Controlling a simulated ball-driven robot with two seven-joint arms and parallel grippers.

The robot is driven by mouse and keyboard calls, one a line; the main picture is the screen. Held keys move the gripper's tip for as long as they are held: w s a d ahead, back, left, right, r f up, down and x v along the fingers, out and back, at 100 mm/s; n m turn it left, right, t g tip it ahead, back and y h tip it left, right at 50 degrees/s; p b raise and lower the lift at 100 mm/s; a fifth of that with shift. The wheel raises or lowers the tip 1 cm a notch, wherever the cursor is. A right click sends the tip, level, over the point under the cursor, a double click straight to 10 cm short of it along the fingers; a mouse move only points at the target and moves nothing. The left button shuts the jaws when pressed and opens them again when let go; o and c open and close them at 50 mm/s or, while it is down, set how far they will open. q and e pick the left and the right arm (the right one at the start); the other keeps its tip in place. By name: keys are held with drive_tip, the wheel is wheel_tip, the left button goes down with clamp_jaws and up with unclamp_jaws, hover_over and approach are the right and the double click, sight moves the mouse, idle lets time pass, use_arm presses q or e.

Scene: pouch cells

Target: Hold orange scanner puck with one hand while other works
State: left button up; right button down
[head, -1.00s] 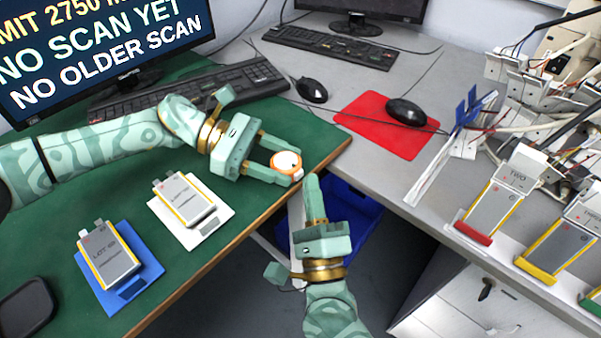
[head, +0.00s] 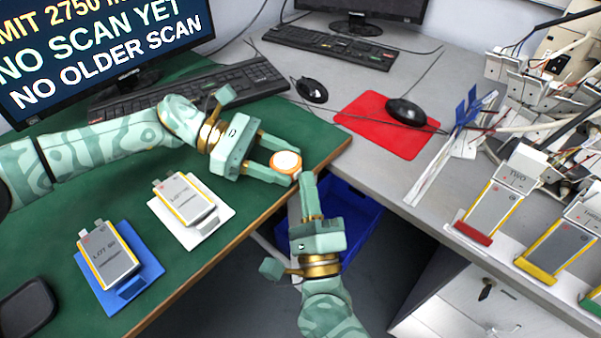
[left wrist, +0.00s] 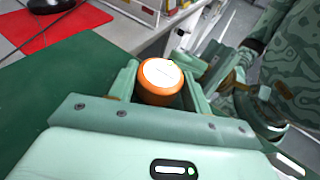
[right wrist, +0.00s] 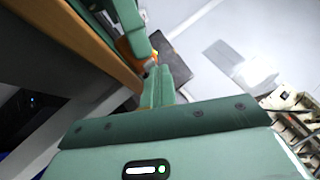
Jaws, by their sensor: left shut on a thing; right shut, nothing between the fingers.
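An orange scanner puck (head: 285,162) with a white top is between the fingers of my left gripper (head: 276,160), which is shut on it above the green bench near its edge. The puck also shows in the left wrist view (left wrist: 160,80), between both fingers. My right gripper (head: 308,182) is shut and empty, pointing up the picture with its tips close to the puck's lower right side. In the right wrist view its fingers (right wrist: 160,75) are together, and a bit of orange shows just past them. I cannot tell whether the tips touch the puck.
Pouch cells lie on a white stand (head: 211,228) and a blue stand (head: 142,285) on the green bench (head: 75,205). A blue bin (head: 362,215) sits below, between the benches. More cells stand in a rack at right. A monitor (head: 95,45) reads "NO SCAN YET".

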drive_tip(key=shift+s+d, duration=0.6)
drive_tip(key=shift+s, duration=0.05)
drive_tip(key=s+d, duration=0.3)
drive_tip(key=shift+s+d, duration=0.25)
drive_tip(key=shift+d, duration=0.05)
idle(0.4)
idle(0.5)
use_arm(q)
drive_tip(key=o, duration=0.8)
